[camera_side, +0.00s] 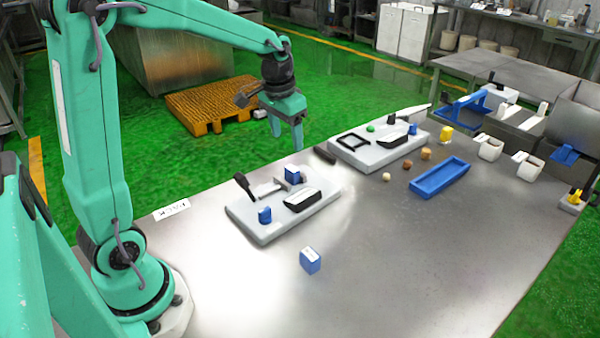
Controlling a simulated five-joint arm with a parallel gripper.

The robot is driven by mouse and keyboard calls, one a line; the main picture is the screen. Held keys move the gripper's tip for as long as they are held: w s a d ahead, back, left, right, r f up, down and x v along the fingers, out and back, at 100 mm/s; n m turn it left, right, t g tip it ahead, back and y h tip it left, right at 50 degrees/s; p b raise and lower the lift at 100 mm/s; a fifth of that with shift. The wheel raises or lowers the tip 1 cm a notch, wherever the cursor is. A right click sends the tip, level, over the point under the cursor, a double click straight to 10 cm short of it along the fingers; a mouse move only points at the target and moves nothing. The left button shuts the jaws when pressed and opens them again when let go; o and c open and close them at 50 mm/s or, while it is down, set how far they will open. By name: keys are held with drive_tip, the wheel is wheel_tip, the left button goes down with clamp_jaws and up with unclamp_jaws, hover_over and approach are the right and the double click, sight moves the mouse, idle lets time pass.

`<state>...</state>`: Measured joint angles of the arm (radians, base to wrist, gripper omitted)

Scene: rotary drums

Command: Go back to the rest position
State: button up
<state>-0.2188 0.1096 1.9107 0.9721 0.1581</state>
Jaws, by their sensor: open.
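My gripper (291,143) hangs at the end of my green arm, in the upper middle of the side view. It points down above the far left edge of the metal table (400,245). It is open, and nothing shows between its fingers. It is apart from the grey boards on the table. No marked rest position can be made out.
The near grey board (262,236) carries blue blocks and black parts. The far grey board (360,163) carries a black frame and a green piece. A blue box (310,260) stands in front. The table's front right is clear.

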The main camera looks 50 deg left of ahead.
drive_tip(key=s+d+r+t, duration=0.2)
drive_tip(key=s+d, duration=0.2)
drive_tip(key=s, duration=0.5)
drive_tip(key=s+d+r+t, duration=0.1)
drive_tip(key=s+d+r, duration=0.1)
drive_tip(key=s+d, duration=0.3)
drive_tip(key=s, duration=0.4)
drive_tip(key=shift+r+m+t, duration=0.25)
drive_tip(key=shift+m+t, duration=0.05)
drive_tip(key=shift+t, duration=0.1)
